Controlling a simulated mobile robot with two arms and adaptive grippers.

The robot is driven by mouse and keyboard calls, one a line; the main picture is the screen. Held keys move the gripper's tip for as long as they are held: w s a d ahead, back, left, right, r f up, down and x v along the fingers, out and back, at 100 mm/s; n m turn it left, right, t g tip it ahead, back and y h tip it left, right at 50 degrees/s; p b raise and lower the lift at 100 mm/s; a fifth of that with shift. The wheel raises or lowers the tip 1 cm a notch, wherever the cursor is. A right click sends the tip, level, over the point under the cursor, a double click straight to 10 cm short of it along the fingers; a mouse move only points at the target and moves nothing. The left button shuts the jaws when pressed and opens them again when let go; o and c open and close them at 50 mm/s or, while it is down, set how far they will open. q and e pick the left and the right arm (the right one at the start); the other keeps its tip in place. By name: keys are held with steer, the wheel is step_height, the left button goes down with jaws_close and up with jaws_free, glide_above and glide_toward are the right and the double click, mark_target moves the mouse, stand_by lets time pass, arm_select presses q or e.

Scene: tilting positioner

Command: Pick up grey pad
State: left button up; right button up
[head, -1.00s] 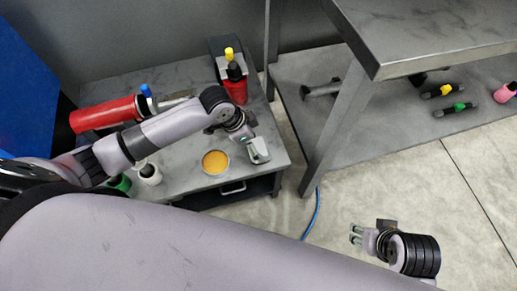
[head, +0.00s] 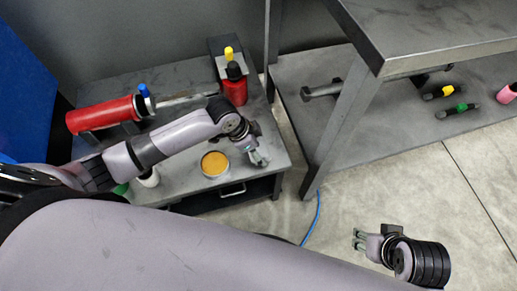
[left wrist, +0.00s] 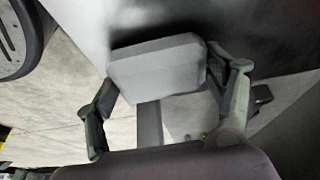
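The grey pad (left wrist: 157,66) is a light grey block with bevelled edges, between the fingertips of my left gripper (left wrist: 160,85) in the left wrist view. The fingers touch it at its left and right sides. In the head view my left gripper (head: 254,151) is over the right end of the low grey table, with the pad (head: 259,159) small and partly hidden at its fingertips. My right gripper (head: 359,240) is over the floor at the lower right, empty, with its fingers apart.
On the low table (head: 190,185) are an orange-filled round tin (head: 214,164), a red cylinder (head: 100,115), a red bottle (head: 235,88) and a white bottle (head: 149,178). A shelf unit (head: 420,50) with markers stands at right. A blue cable (head: 316,215) lies on the floor.

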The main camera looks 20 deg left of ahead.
arm_select(q)
steer(key=c, duration=0.6)
steer(key=shift+r, duration=0.1)
steer(key=shift+r+p, duration=0.3)
steer(key=shift+r, duration=0.3)
step_height(320, 180, up, 3)
steer(key=shift+r+p, duration=0.1)
steer(key=shift+p, duration=0.5)
step_height(320, 180, up, 2)
steer(key=shift+r+p, duration=0.15)
steer(key=shift+p, duration=0.25)
step_height(320, 180, up, 6)
steer(key=p, duration=0.2)
step_height(320, 180, up, 7)
steer(key=p, duration=0.2)
glide_above(264, 146)
steer(key=s+a, duration=0.1)
steer(key=a, duration=0.1)
steer(key=shift+d+r, duration=0.1)
steer(key=shift+d, duration=0.15)
arm_select(e)
step_height(264, 146, down, 15)
steer(key=g, duration=0.1)
steer(key=shift+w+a, duration=0.2)
